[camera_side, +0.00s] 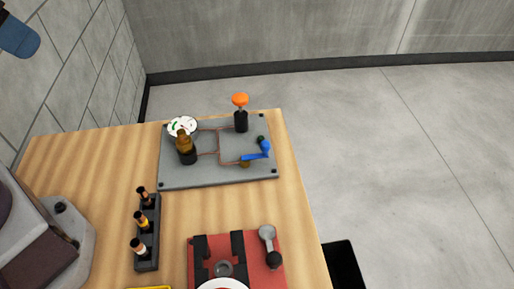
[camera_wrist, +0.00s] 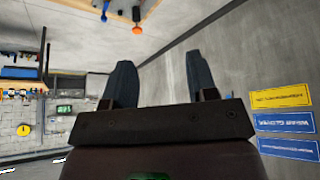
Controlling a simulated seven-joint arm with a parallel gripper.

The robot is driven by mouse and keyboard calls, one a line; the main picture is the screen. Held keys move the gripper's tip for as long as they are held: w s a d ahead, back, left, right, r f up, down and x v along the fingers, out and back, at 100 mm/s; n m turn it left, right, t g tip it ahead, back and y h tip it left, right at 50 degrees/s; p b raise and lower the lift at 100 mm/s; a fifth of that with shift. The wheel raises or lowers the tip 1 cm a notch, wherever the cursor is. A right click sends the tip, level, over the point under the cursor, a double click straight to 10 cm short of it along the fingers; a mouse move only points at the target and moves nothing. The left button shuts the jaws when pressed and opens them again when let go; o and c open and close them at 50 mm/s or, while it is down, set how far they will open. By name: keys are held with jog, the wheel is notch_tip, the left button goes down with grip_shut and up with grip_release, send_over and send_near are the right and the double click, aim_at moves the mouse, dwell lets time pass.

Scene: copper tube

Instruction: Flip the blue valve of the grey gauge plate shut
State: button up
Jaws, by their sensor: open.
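The grey gauge plate (camera_side: 205,177) lies flat near the far right corner of the wooden table. It carries a white-faced round gauge (camera_side: 182,126), copper tubing (camera_side: 218,140) and a blue valve (camera_side: 262,151) at its right. The valve's blue handle points down-left, across the tubing in the picture. My gripper (camera_wrist: 159,60) shows in the wrist view with its two dark fingers apart and nothing between them. It is away from the plate. In that view a small blue part (camera_wrist: 104,17) shows at the top edge.
An orange knob on a black post (camera_side: 240,100) and a brown bottle-like part (camera_side: 184,143) stand up from the plate. Bare wood lies between.

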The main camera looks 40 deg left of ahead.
jog(key=shift+f, duration=0.15)
jog(key=c, duration=0.4)
jog(key=shift+w+d+f+g, duration=0.1)
jog(key=shift+w+f+g, duration=0.25)
jog(key=shift+f, duration=0.1)
jog(key=shift+w+d+f+g, duration=0.1)
jog(key=shift+w+f+g, duration=0.1)
jog(key=shift+f+g, duration=0.2)
grip_shut()
jog(key=w+d+f+n+g+h, duration=0.1)
jog(key=w+d+f+n+h, duration=0.1)
jog(key=w+d+f+n, duration=0.3)
jog(key=w+d+f+n+g+h, duration=0.2)
jog(key=w+d+f+n, duration=0.3)
jog(key=w+f+n, duration=0.6)
jog(key=w+n, duration=0.3)
jog(key=w, duration=0.3)
jog(key=shift+w+d+f+n, duration=0.3)
jog(key=shift+w+f+n, duration=0.05)
jog(key=shift+n, duration=0.05)
jog(key=shift+g, duration=0.25)
